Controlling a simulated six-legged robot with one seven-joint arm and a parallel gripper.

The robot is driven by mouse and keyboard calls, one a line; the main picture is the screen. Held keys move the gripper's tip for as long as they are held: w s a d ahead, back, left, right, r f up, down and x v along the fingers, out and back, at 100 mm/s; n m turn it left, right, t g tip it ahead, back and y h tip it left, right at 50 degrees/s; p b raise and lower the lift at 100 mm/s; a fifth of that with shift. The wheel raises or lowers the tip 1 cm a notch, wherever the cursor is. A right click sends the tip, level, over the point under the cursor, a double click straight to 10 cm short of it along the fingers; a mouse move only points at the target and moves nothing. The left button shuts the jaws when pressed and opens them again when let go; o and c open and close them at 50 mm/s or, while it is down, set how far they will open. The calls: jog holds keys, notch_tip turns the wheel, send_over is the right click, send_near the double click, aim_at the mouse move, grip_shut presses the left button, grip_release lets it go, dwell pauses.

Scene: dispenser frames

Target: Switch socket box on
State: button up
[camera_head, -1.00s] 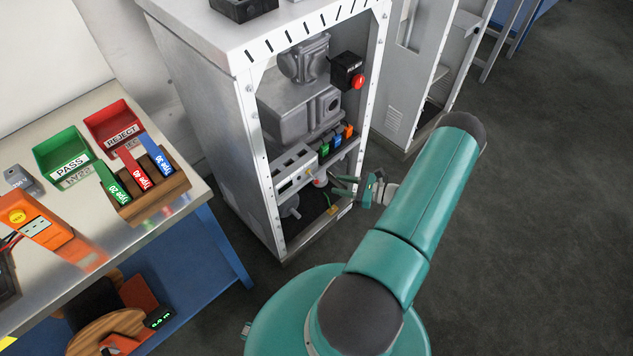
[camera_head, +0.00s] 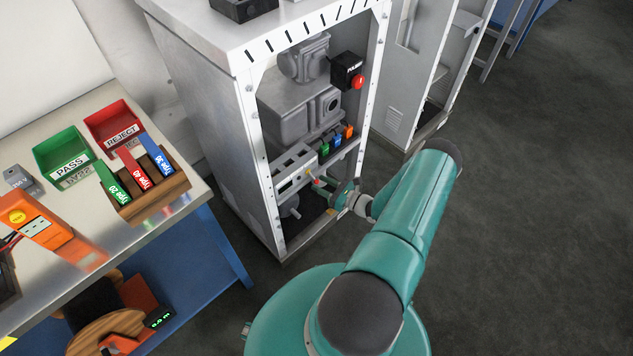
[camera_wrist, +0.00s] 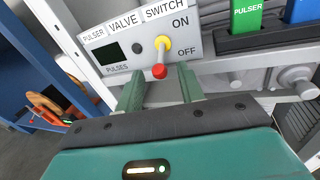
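The socket box (camera_head: 294,171) is a light grey panel low in the open cabinet. In the wrist view, its front (camera_wrist: 205,38) reads PULSER, VALVE and SWITCH, with ON above OFF at the right. A switch lever has a yellow base (camera_wrist: 162,43) and a red ball tip (camera_wrist: 159,71); the tip appears below the base, lower than the OFF mark. My gripper (camera_wrist: 159,82) is open, its two green fingers on either side of the red tip and slightly below it. I cannot tell whether they touch it. In the head view, my gripper (camera_head: 325,186) is at the box's right end.
Green, blue and orange plugs (camera_head: 337,140) sit just right of the box. A black PULSER box with a red button (camera_head: 358,82) is above. The cabinet's right post (camera_head: 372,95) stands close to my arm. A bench with trays (camera_head: 66,150) stands left.

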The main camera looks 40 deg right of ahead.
aim_at(317, 180)
jog(key=shift+x, duration=1.35)
grip_shut()
jog(key=shift+r, duration=0.15)
jog(key=g, duration=0.1)
jog(key=r+g, duration=0.1)
jog(key=g, duration=0.2)
jog(key=shift+s+r+m+h, duration=0.25)
jog(key=shift+r+m+h, duration=0.05)
jog(key=shift+m+h, duration=0.1)
jog(key=g, duration=0.2)
jog(key=r+g, duration=0.1)
jog(key=g, duration=0.1)
jog(key=r+m+g, duration=0.1)
jog(key=shift+w+g+h, duration=0.15)
jog(key=shift+g+h, duration=0.25)
grip_release()
